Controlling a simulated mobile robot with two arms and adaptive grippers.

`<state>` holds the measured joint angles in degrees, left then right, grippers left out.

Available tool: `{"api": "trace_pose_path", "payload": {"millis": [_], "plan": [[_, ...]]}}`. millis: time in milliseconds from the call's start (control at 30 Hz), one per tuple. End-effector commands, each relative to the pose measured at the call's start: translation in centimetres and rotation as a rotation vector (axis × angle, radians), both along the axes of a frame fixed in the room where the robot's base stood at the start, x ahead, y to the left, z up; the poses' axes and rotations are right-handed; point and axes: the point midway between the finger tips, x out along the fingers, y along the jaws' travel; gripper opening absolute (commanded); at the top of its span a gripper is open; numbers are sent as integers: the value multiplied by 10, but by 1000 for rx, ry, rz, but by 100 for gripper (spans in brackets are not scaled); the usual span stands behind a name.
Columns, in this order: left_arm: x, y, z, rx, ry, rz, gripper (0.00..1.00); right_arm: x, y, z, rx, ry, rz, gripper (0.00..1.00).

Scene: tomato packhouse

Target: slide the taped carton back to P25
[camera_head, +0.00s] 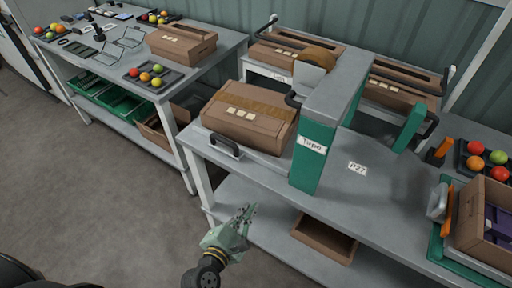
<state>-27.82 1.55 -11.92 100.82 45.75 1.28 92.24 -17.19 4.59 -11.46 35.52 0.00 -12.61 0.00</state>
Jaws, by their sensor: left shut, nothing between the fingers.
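The taped carton (240,133), brown with a tape strip along its top and pale labels, lies closed on the grey bench (270,174), left of the green and grey tape machine (310,165) marked "Tape". A black handle (224,147) stands at the bench's front edge near the carton's left side. My left gripper (247,212) is shut and empty, in front of the bench and below its top, apart from the carton. My right gripper is out of view. A label reading P27 (357,168) lies on the bench right of the machine; I see no readable P25 label.
More cartons (285,48) sit behind the machine. An open box (324,240) is on the lower shelf. A crate of tomatoes (470,165) is at right. Bare bench surrounds P27.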

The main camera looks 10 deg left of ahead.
Motion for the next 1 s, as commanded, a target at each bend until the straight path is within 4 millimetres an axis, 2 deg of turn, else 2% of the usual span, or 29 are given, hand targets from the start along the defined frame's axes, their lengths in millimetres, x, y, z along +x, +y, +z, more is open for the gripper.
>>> {"api": "trace_pose_path", "payload": {"millis": [33,100,200,300,433,533,1000], "plan": [[7,2,30,-159,-45,54,0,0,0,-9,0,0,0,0],[13,7,68,-357,-90,110,0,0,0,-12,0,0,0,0],[16,13,107,-559,-134,153,0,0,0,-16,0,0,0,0],[17,17,127,-667,-156,169,0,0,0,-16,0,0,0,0],[24,17,135,-701,-163,174,0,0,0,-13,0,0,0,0],[38,15,137,-700,-163,175,0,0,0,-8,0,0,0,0],[131,4,135,-693,-161,172,0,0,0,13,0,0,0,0]]}}
